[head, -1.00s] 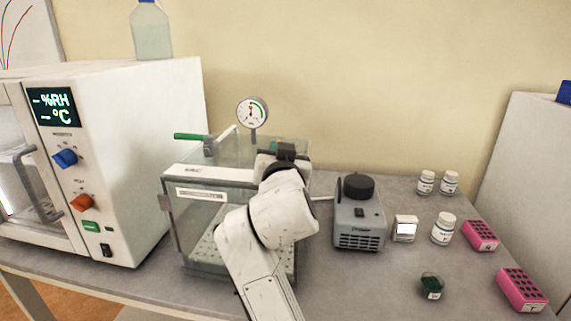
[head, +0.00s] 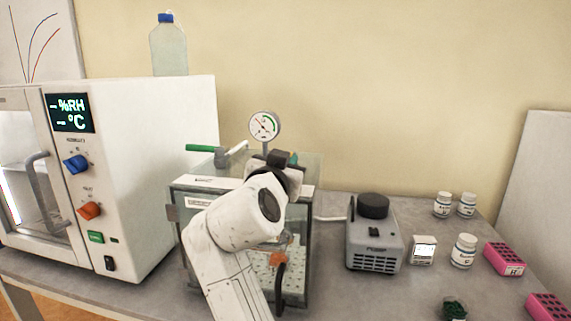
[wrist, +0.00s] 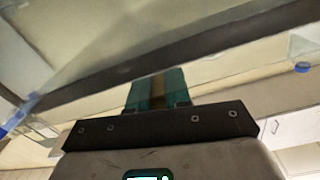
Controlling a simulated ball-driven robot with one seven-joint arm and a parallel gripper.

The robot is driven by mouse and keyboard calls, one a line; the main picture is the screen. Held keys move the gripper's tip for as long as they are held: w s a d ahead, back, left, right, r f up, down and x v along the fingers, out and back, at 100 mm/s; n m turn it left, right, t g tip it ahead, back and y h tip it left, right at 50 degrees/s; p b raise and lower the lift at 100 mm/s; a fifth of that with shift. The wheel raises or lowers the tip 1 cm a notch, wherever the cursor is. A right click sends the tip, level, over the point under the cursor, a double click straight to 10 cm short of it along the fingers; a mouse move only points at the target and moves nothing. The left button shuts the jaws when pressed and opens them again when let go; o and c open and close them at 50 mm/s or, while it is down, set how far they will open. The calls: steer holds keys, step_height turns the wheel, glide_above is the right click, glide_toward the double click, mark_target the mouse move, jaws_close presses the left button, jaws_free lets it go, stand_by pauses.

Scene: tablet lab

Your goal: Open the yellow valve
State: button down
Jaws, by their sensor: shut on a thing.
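My gripper (head: 285,158) is at the top right of the clear vacuum chamber (head: 192,206), just below and right of the round gauge (head: 264,126). It is shut; in the wrist view its teal fingers (wrist: 158,92) close on a narrow yellowish-brown strip (wrist: 158,88), which looks like the yellow valve's handle. In the head view the gripper and arm hide the yellow valve. A second valve with a green handle (head: 200,148) stands at the chamber's top left, its handle pointing left.
A white climate oven (head: 160,150) with blue and orange knobs stands close on the left. A grey pump (head: 373,240), a small white box (head: 422,250), white bottles (head: 462,251) and pink racks (head: 505,258) stand right. An orange-and-black latch (head: 278,260) is on the chamber front.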

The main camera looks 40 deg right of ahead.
steer(key=c, duration=1.1)
jaws_free()
steer(key=b+v, duration=0.2)
steer(key=v, duration=0.8)
steer(key=shift+s+a, duration=0.2)
steer(key=shift+a, duration=0.1)
steer(key=shift+a+f, duration=0.1)
